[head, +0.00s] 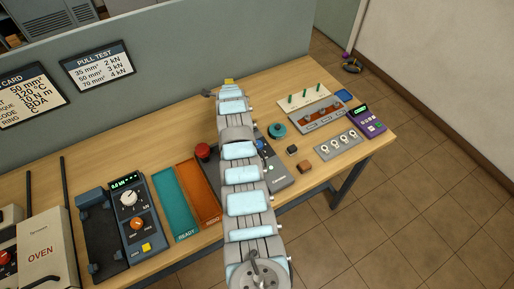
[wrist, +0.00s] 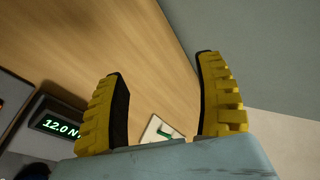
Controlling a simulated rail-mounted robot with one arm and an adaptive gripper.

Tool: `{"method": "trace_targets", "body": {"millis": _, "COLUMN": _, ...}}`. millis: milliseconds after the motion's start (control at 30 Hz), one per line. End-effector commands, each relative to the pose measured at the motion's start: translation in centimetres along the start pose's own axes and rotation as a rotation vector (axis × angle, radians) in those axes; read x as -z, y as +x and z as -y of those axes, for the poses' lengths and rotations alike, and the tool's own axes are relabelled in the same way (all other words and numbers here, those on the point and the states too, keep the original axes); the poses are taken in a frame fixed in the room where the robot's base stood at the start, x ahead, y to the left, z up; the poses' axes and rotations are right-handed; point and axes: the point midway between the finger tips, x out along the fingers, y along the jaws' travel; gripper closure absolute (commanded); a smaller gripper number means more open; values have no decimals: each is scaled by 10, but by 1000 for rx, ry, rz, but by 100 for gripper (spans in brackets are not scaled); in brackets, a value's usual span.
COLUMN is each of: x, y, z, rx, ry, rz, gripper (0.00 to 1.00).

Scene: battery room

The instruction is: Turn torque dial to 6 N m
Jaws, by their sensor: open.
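A green-lit display (wrist: 62,128) at the left of the wrist view reads "12.0 N", with the rest of its text cut off. A dark rounded shape (wrist: 28,166), too dim to identify, lies below it. In the head view my arm crosses a grey unit (head: 277,180) with a blue part (head: 261,145) and hides much of it; I cannot make out the torque dial. My gripper (wrist: 160,66) has its two yellow, black-padded fingers apart with nothing between them. In the head view only a yellow bit of the gripper (head: 229,81) shows near the table's back edge.
Left of my arm are a red button (head: 202,151), orange and teal trays (head: 167,190), and a blue dial box (head: 141,215). Right are a teal ring (head: 277,130), small blocks (head: 305,167), a socket plate (head: 338,145) and a purple meter (head: 367,121). A partition (head: 170,65) stands behind the table.

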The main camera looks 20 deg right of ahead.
Motion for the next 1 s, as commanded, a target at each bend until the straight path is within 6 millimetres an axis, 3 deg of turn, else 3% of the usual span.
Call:
{"method": "trace_targets", "body": {"millis": 167, "x": 21, "y": -3, "z": -7, "rx": -173, "ry": 175, "rz": -41, "gripper": 30}}
{"method": "trace_targets", "body": {"millis": 367, "x": 42, "y": -26, "z": -21, "rx": -376, "ry": 371, "rz": -116, "gripper": 30}}
{"method": "trace_targets", "body": {"millis": 800, "x": 75, "y": -124, "z": -44, "rx": -761, "ry": 759, "rz": -369, "gripper": 30}}
{"method": "trace_targets", "body": {"millis": 1000, "x": 79, "y": -153, "z": -49, "rx": -840, "ry": 835, "rz": -442, "gripper": 30}}
